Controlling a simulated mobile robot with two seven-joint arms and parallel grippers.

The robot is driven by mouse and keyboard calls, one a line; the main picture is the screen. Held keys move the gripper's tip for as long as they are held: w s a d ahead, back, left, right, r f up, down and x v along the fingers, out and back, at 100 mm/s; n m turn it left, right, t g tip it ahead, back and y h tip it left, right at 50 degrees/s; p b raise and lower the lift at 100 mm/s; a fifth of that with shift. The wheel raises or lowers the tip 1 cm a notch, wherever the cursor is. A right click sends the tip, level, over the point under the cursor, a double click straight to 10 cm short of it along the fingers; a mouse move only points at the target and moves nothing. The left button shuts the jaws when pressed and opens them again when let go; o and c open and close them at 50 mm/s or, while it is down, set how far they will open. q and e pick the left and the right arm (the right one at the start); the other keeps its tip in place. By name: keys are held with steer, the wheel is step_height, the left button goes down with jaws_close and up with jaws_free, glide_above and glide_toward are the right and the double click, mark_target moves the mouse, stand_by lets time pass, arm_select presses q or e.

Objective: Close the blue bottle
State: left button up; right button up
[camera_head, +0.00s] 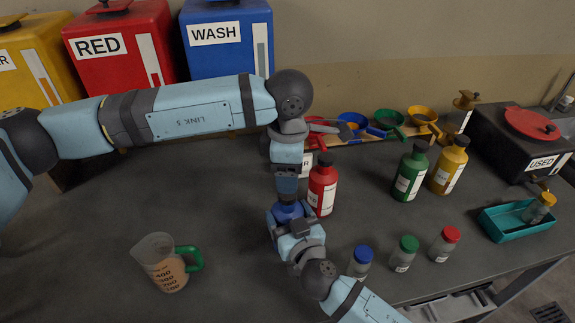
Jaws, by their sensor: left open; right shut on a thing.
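The blue bottle (287,211) stands upright near the middle of the table, mostly hidden by my arms. My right gripper (290,222) comes from the front and is shut on the bottle's body. My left gripper (287,172) points straight down right above the bottle and is open. A dark blue part (287,186) shows between the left gripper and the bottle; I cannot tell whether it is the cap or the neck, or whether the fingers touch it.
A red bottle (322,186) stands close on the right. Green (410,172) and yellow (448,166) bottles stand farther right. Several small lidded jars (403,254) are at front right, a teal tray (510,222) beyond. A measuring jug (165,264) stands at front left. Coloured drums line the back.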

arm_select(q)
steer(key=n, duration=0.6)
steer(key=shift+r+n, duration=0.25)
steer(key=shift+n, duration=0.15)
steer(key=n, duration=0.5)
steer(key=shift+w+a+r, duration=0.1)
steer(key=shift+r, duration=0.05)
steer(key=shift+f, duration=4)
